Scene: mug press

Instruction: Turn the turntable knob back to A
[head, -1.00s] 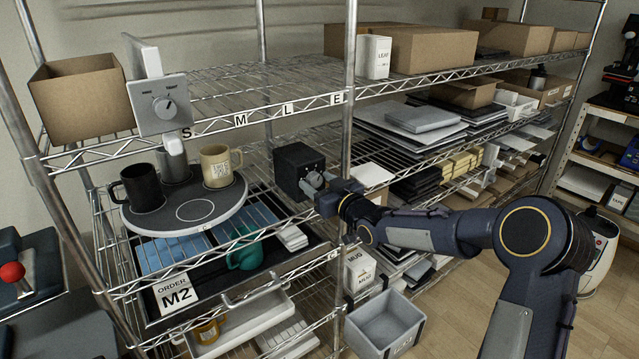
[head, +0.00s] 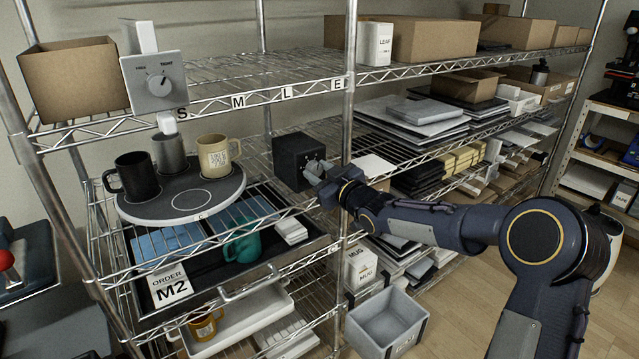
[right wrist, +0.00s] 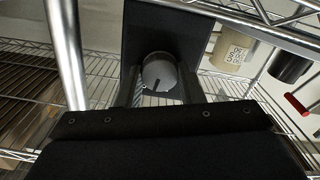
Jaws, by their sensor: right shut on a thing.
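The turntable knob (right wrist: 160,73) is a round grey knob on the front of a black box (head: 290,158) on the middle shelf. My right gripper (head: 316,174) is at the box front, its fingers shut on either side of the knob in the right wrist view. A dark pointer line shows on the knob; its letters cannot be read. The grey turntable (head: 150,210) stands left of the box, with a letter that looks like C at its front rim. It bears a black mug (head: 135,176), a grey mug (head: 169,153) and a tan mug (head: 214,155). My left gripper is out of view.
A grey dial panel (head: 155,82) hangs above the turntable. Below are a teal mug (head: 243,245), an M2 order card (head: 171,288) and a white tray (head: 240,325). A metal shelf post (head: 349,100) stands close to my right gripper.

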